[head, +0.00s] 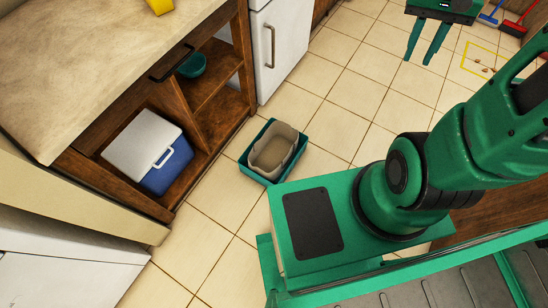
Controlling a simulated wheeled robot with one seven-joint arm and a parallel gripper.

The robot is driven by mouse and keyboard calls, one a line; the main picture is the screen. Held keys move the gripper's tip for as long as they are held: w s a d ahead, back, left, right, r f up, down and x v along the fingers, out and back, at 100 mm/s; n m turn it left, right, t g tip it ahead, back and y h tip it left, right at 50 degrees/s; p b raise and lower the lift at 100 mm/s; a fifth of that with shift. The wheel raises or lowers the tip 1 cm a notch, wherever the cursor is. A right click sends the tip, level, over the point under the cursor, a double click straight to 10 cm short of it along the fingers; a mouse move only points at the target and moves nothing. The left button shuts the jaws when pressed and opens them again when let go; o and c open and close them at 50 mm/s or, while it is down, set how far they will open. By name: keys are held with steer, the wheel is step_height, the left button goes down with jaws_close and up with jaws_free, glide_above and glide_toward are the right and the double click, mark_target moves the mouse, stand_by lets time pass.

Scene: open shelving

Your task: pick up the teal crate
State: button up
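The teal crate (249,172) sits on the tiled floor, left of the middle in the head view, close in front of the shelving. A grey-beige basket or bin (273,152) stands inside it, so most of the crate's inside is hidden and mainly its rim and walls show. My gripper (425,60) is at the top right, well away from the crate. Its two green fingers are spread apart with nothing between them. My own base is close to the crate's lower right side.
Open shelving (196,139) holds a blue cooler with a white lid (165,175) and a teal bowl (191,65). A white cabinet (287,45) stands behind it. A yellow floor outline (480,45) and red (516,28) and blue brushes are top right. The middle floor is clear.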

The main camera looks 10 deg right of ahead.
steer(key=w+f, duration=0.7)
steer(key=w, duration=0.3)
steer(key=w+a+f, duration=0.2)
steer(key=w+f, duration=0.2)
steer(key=f, duration=0.5)
steer(key=w+a+f, duration=0.2)
steer(key=w+f, duration=0.3)
steer(key=f, duration=0.3)
steer(key=w+a+f, duration=0.2)
steer(key=w+f, duration=0.2)
steer(key=f, duration=0.5)
steer(key=shift+s+a+f+m+y, duration=0.3)
steer(key=shift+s+a+f, duration=1.75)
steer(key=shift+f, duration=6)
steer(key=shift+s+a+f+m+y, duration=0.15)
steer(key=shift+s+a+f+m, duration=0.65)
steer(key=shift+a+f, duration=4.75)
steer(key=shift+s+d+f+y, duration=0.2)
steer(key=shift+s+f, duration=1.65)
steer(key=shift+f, duration=8.7)
steer(key=shift+a, duration=0.15)
jaws_close()
